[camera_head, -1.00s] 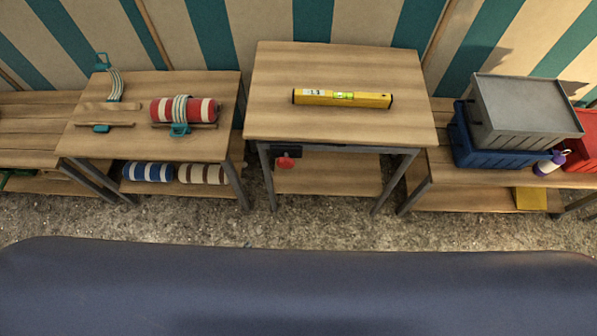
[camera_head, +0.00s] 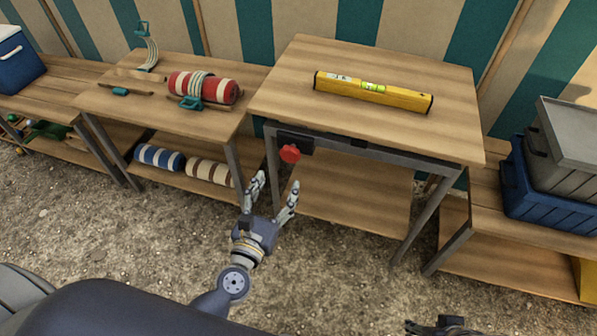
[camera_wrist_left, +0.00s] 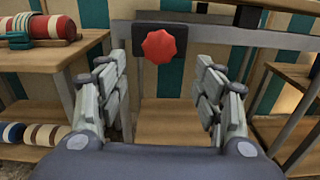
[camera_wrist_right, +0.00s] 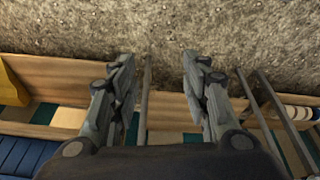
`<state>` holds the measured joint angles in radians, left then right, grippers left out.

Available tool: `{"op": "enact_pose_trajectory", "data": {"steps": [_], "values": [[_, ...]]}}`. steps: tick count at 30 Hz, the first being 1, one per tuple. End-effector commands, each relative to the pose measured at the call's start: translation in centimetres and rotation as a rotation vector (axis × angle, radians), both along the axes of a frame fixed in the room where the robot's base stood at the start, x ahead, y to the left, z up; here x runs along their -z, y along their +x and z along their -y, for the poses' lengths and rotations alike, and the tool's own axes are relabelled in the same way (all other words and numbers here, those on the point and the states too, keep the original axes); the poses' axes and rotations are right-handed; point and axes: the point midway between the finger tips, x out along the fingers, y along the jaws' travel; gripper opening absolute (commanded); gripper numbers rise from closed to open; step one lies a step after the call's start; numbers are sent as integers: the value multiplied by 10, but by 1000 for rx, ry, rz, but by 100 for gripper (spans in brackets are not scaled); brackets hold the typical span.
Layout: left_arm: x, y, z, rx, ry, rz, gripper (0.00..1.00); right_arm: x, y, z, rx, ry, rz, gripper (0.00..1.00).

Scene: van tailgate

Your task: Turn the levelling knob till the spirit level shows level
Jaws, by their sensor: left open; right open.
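The red levelling knob (camera_head: 289,154) sits on a dark bracket under the left front edge of the table (camera_head: 300,100). The yellow spirit level (camera_head: 373,93) lies on the tabletop; its green vial (camera_head: 373,86) shows, but the bubble is too small to read. My left gripper (camera_head: 276,178) is open and empty, below and in front of the knob, apart from it. In the left wrist view the knob (camera_wrist_left: 161,47) shows beyond and between the spread fingers, above their tips. My right gripper (camera_wrist_right: 157,62) is open and empty over the gravel; only a bit of it shows at the head view's bottom edge.
A left bench (camera_head: 235,75) holds a red striped roll (camera_head: 215,91), with blue and brown rolls on its lower shelf. At right, a blue crate (camera_head: 545,190) and grey box (camera_head: 570,155) stand on another bench. Gravel in front is clear.

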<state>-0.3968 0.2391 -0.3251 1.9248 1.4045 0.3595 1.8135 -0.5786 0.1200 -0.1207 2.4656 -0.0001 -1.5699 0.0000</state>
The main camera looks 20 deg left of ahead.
Motion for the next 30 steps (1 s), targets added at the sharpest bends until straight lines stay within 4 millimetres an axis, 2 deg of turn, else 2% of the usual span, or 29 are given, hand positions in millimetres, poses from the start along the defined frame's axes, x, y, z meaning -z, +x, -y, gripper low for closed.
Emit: {"op": "enact_pose_trajectory", "data": {"steps": [5,9,15,21,30], "values": [[-4,10,0,-5,-33,7,62,-6,-1,0,0,0,2,43],[-6,32,0,-4,-30,8,62,-9,-1,0,0,0,2,43],[-4,70,2,-3,-28,7,62,1,3,0,0,-1,-4,43],[-3,96,3,-3,-27,6,62,7,5,-1,-1,0,-4,43],[-3,108,3,-2,-26,4,62,8,5,-1,-1,0,-3,43]]}}
